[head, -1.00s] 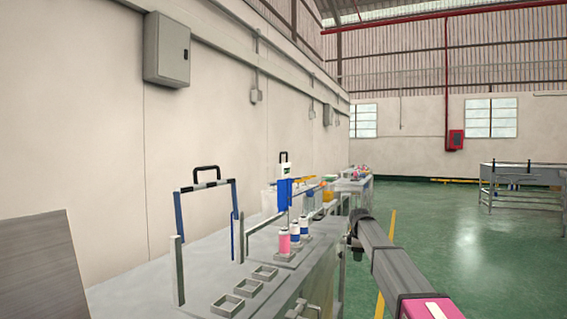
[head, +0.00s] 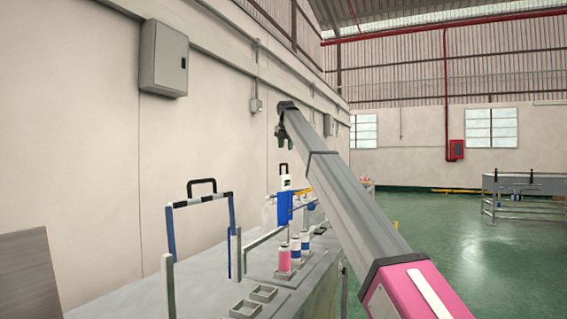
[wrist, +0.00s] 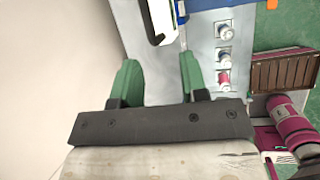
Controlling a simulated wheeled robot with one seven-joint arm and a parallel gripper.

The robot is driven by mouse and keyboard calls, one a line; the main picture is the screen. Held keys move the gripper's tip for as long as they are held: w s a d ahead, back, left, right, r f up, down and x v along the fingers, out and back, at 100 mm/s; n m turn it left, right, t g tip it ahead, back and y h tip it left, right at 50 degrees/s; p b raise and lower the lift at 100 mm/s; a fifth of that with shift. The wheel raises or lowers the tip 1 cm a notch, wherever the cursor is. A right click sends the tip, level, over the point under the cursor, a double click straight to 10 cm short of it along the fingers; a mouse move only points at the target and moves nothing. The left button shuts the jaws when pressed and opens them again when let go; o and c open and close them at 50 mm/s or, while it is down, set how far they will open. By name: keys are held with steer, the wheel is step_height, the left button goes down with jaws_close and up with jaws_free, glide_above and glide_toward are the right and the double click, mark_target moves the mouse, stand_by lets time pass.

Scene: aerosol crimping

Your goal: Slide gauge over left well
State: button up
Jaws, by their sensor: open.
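A blue and white upright unit with a black handle (head: 285,205), which looks like the gauge, stands behind the cans at a rail over the bench. In the wrist view a white and black part with blue beside it (wrist: 158,20) shows at the top, beyond my fingers. Two empty square wells (head: 263,294) (head: 243,310) lie at the front of the bench; I cannot tell which is the left well. My gripper (head: 285,145) is raised above the unit and apart from it. In the wrist view its green fingers (wrist: 160,80) are open with nothing between them.
A pink can (head: 284,261) and two blue and white cans (head: 296,250) (head: 305,240) stand in holders along the bench. A blue and black gate frame (head: 202,201) rises at left, near the wall. Open green floor (head: 440,240) lies to the right.

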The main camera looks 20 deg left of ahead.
steer(key=shift+n, duration=0.3)
steer(key=x, duration=0.3)
steer(key=a+x, duration=0.1)
steer(key=x, duration=0.2)
steer(key=w+x, duration=0.1)
steer(key=x, duration=0.2)
steer(key=shift+a+r, duration=0.15)
steer(key=shift+r, duration=0.1)
jaws_close()
